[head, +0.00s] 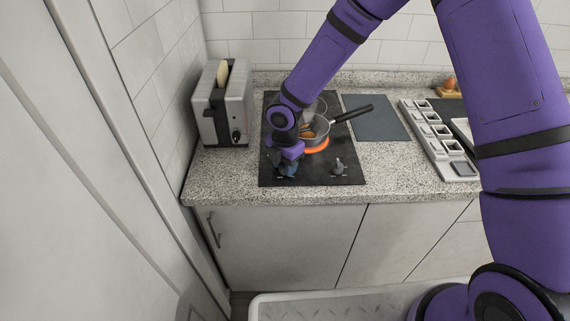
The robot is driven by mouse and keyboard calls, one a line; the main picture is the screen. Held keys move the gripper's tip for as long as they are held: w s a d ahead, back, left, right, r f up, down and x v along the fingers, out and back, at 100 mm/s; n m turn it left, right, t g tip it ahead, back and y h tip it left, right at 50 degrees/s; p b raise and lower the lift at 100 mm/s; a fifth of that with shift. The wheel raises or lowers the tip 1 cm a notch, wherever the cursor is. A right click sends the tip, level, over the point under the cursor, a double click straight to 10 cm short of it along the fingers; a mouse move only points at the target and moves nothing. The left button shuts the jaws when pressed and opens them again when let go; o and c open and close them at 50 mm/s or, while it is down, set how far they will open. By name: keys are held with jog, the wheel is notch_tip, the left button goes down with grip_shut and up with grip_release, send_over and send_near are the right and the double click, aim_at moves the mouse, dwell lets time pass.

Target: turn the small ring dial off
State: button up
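A black cooktop (307,177) is set in the speckled counter. An orange ring (317,149) glows under a pan (317,130) with a black handle. One dial (339,167) stands at the front right of the cooktop, uncovered. My gripper (286,170) is low over the front left of the cooktop, pointing down. Something dark shows at its fingertips, but I cannot tell whether it is a second dial or the fingers themselves. The gripper is too small and hidden here to tell open from shut. No label shows which dial belongs to which ring.
A toaster (222,103) with bread in it stands left of the cooktop. The pan's handle (352,113) points right. A dark board (376,117) and a rack of small compartments (438,140) lie to the right. My arm hides part of the cooktop's back left.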

jog(key=o, duration=0.4)
jog(key=shift+r, duration=0.1)
notch_tip(320, 180, up, 11)
jog(key=shift+f, duration=0.2)
dwell(0.5)
